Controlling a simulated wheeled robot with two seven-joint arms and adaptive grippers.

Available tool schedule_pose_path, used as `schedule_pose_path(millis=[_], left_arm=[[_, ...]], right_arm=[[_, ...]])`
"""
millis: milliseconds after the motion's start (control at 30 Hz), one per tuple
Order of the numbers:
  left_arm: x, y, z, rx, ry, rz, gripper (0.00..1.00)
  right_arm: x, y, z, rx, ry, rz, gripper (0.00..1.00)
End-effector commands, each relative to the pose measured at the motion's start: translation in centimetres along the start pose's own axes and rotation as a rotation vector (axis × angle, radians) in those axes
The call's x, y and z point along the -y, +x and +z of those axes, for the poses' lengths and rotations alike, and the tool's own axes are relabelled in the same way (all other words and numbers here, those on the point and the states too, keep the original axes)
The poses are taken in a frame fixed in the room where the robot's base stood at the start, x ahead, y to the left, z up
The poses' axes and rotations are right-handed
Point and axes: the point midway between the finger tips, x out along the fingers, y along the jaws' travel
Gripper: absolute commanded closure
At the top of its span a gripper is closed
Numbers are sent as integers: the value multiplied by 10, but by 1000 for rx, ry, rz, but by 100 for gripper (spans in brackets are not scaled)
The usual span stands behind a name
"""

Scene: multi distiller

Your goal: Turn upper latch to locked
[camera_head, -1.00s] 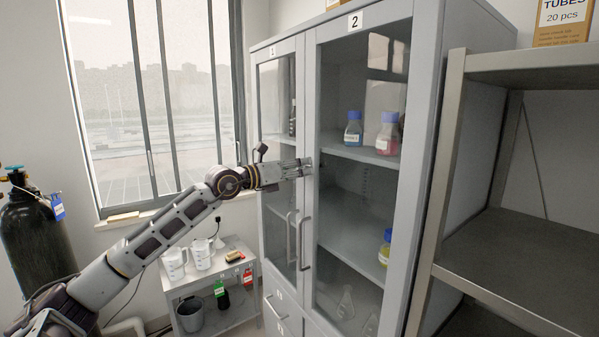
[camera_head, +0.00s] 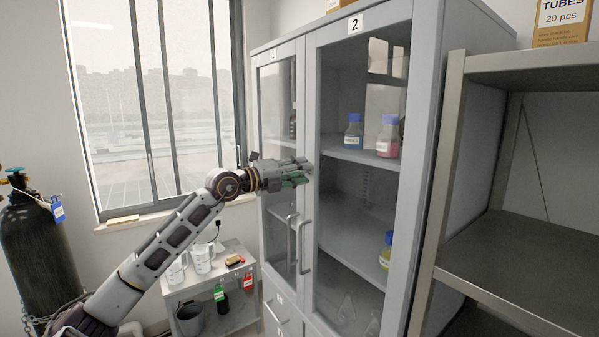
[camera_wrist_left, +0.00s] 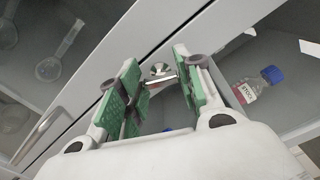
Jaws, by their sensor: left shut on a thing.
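The tall grey two-door cabinet (camera_head: 310,120) has glass doors labelled 1 and 2. The upper latch (camera_wrist_left: 158,71) is a small metal piece with a round base and a short bar, on the door frame in the left wrist view. My left gripper (camera_head: 306,171) reaches the seam between the doors, above the handles. In the left wrist view my left gripper (camera_wrist_left: 160,80) has its green-padded fingers on both sides of the latch bar, shut on it. In the head view the fingers hide the latch. My right gripper is not in view.
Two vertical door handles (camera_head: 304,247) stick out below the gripper. Bottles, such as the blue-capped pink one (camera_head: 388,137), stand inside the cabinet. A metal shelf unit (camera_head: 520,225) stands close on the right. A low cart (camera_head: 235,318) and a gas cylinder (camera_head: 35,240) are at left.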

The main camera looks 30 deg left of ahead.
Motion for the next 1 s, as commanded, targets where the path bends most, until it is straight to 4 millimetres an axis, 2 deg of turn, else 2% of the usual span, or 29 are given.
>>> schedule_pose_path(millis=[500, 1000], left_arm=[[-1, 0, 0, 0, -359, 1, 89], [-1, 0, 0, 0, -436, 0, 89]], right_arm=[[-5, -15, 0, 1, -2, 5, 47], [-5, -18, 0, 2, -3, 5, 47]])
